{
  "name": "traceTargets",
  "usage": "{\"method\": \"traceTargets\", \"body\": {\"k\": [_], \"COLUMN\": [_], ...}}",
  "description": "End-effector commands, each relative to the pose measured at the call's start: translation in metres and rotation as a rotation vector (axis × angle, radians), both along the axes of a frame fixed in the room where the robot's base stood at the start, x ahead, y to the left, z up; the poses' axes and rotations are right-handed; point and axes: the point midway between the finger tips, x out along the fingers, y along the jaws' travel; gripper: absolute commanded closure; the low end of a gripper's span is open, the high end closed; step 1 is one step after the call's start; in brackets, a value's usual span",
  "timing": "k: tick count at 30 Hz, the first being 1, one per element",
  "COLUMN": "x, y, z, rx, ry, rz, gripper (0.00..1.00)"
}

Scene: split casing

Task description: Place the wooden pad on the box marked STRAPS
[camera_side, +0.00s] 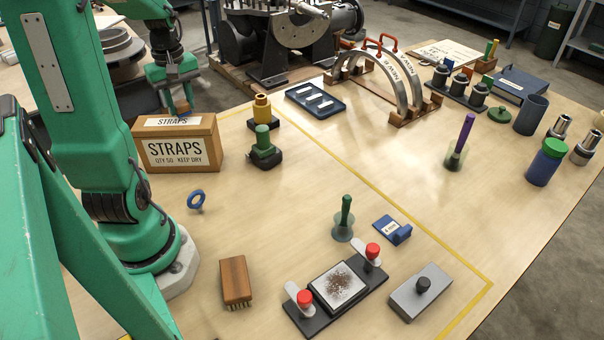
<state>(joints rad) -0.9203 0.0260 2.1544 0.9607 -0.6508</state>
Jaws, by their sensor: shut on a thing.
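The box marked STRAPS (178,146) is a brown carton with white labels on its front and top. It stands on the table next to my arm's base. My gripper (180,100) is over the back part of the box, pointing down. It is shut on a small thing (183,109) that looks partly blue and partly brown. The thing is mostly hidden by the fingers, so I cannot tell if it is the wooden pad or whether it touches the box top. A wooden block with bristles (236,279) lies on the table at the front.
A blue ring (196,200) and a green-handled dark tool (263,148) stand near the box. A clamp fixture (336,290) with red knobs sits at the front, beside a grey block (421,293). The middle of the table is mostly clear.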

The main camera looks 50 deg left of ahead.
Motion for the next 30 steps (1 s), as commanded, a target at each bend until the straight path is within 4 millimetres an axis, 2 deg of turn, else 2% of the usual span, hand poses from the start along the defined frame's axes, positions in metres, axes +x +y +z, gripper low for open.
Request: {"method": "traceTargets", "body": {"k": [3, 17, 18, 20, 30], "x": [-0.0001, -0.0001, 0.0, 0.0, 0.0], "y": [-0.0002, -0.0003, -0.0002, -0.0002, -0.0001], "z": [-0.0085, -0.0128, -0.0124, -0.0124, -0.0116], "rx": [-0.001, -0.001, 0.0, 0.0, 0.0], "ry": [0.001, 0.0, 0.0, 0.0, 0.0], "rz": [0.0, 0.0, 0.0, 0.0, 0.0], "gripper": [0.9, 0.9, 0.6, 0.48, 0.46]}}
